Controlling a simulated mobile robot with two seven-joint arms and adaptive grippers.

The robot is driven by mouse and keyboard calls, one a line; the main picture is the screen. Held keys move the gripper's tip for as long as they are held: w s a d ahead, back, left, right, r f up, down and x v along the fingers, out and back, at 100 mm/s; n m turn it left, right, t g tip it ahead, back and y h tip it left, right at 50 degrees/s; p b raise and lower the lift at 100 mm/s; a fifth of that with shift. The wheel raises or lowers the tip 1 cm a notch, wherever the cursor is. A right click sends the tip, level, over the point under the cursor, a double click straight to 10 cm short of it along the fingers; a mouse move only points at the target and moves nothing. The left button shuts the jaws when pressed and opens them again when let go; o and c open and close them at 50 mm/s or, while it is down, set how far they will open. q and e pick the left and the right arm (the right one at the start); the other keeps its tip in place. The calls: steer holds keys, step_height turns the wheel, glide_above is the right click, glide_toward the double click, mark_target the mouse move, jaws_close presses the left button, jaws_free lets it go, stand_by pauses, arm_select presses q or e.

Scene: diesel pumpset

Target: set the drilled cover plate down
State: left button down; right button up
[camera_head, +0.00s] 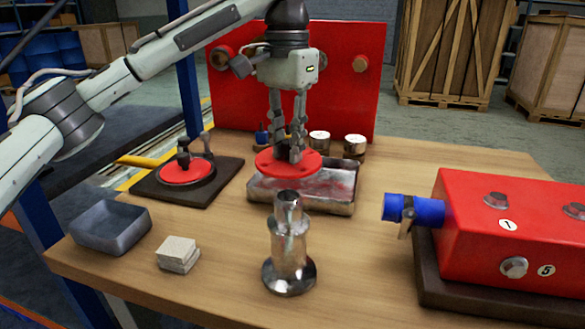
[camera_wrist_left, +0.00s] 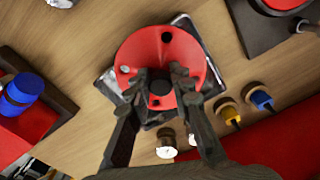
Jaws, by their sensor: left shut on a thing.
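The drilled cover plate (camera_head: 268,164) is a flat red disc with small holes. My left gripper (camera_head: 289,150) points down and is shut on it near its middle. In the left wrist view the plate (camera_wrist_left: 137,50) lies across the fingertips of the gripper (camera_wrist_left: 162,80), and several holes show. The plate is over the back left of a shallow metal tray (camera_head: 330,207) and hides part of it. The tray's edge also shows in the left wrist view (camera_wrist_left: 106,85). I cannot tell how large the gap between plate and tray is. My right gripper is not in view.
A metal stepped cylinder (camera_head: 289,245) stands in front of the tray. A dark board (camera_head: 150,192) with a red disc, a grey bin (camera_head: 108,228) and pale pads (camera_head: 177,252) are left. A red numbered block (camera_head: 490,240) with a blue cap (camera_head: 415,209) is right. A red panel (camera_head: 350,90) stands behind.

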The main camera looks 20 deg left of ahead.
mark_target(291, 183)
arm_select(q)
steer(key=w, duration=0.1)
steer(key=w+f, duration=0.2)
steer(key=w, duration=0.1)
steer(key=shift+a, duration=0.25)
step_height(291, 183, down, 4)
steer(key=shift+r, duration=0.1)
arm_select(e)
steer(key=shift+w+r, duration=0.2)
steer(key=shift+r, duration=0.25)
arm_select(q)
steer(key=shift+f, duration=0.2)
steer(key=c, duration=1.3)
jaws_free()
steer(key=shift+s, duration=0.1)
steer(key=shift+c, duration=0.2)
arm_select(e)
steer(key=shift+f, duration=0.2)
